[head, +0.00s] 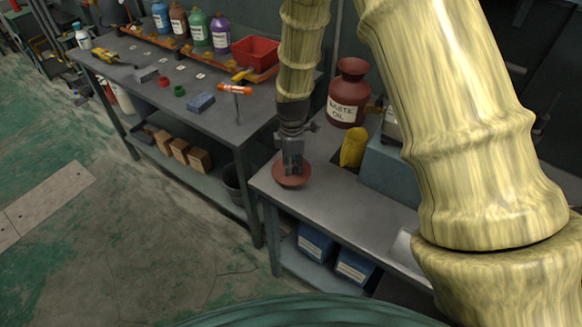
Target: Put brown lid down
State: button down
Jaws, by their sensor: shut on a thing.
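The brown lid (291,177) is a round reddish-brown disc at the front left corner of the right-hand metal table (360,212). My gripper (291,168) points down over the lid and is shut on its top part. The fingertips and whatever they grasp on the lid are too small to make out clearly. The lid looks level and at or very close to the table top; I cannot tell whether it touches.
A dark red "WASTE OIL" jug (348,93) stands behind the lid. A yellow object (353,149) and a blue-grey box (390,168) stand to the right. The table's front centre is bare. A left workbench (215,125) holds bottles, a red bin (255,53) and an orange hammer (234,88).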

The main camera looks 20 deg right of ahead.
jog(key=shift+f+p, duration=0.3)
jog(key=shift+f, duration=0.9)
jog(key=shift+f, duration=0.15)
jog(key=c, duration=1.2)
grip_release()
jog(key=shift+c, duration=0.2)
jog(key=shift+r+b, duration=1.35)
jog(key=shift+r, duration=4.85)
